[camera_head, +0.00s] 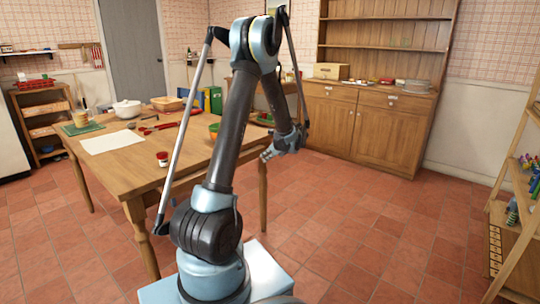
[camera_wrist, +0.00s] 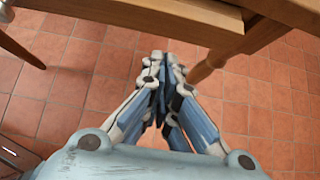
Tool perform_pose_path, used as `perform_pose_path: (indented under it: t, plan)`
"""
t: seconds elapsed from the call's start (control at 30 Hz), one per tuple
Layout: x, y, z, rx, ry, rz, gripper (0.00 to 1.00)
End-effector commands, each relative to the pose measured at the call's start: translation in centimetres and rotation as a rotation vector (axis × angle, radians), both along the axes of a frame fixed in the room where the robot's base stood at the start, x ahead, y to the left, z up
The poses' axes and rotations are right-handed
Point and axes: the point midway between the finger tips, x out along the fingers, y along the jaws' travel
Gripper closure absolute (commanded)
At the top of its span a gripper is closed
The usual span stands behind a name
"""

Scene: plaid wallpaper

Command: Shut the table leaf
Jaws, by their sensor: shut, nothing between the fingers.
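A wooden table (camera_head: 133,161) stands at the left in the head view, with items on its top. Its wooden edge (camera_wrist: 185,17) crosses the top of the wrist view, and a table leg (camera_wrist: 216,60) shows at the right there. My gripper (camera_head: 268,156) is at the right end of the table, beside and below its top. In the wrist view my gripper (camera_wrist: 164,62) is shut and empty, with its fingertips together over the floor tiles. My arm hides part of the table's right side. I cannot tell the leaf apart from the tabletop.
A white pot (camera_head: 127,109), a white sheet (camera_head: 112,142) and a red-lidded jar (camera_head: 162,159) sit on the table. A wooden cupboard (camera_head: 375,130) stands at the back. A shelf rack (camera_head: 520,240) is at the far right. The tiled floor (camera_head: 370,225) between is clear.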

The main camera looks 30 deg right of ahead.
Motion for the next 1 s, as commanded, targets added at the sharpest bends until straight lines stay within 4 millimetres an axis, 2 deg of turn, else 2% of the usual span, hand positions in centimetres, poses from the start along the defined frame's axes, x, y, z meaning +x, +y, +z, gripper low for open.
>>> perform_pose_path:
  t: [0.03,0.3,0.83,1.0]
  plan:
    - [0.7,0.3,-0.6,0.000,0.000,0.003,1.00]
    - [3.7,1.1,-0.5,0.001,0.000,0.001,1.00]
    - [4.5,1.3,-0.5,0.001,0.000,0.001,1.00]
    - [6.4,2.4,-0.5,0.000,0.002,0.016,1.00]
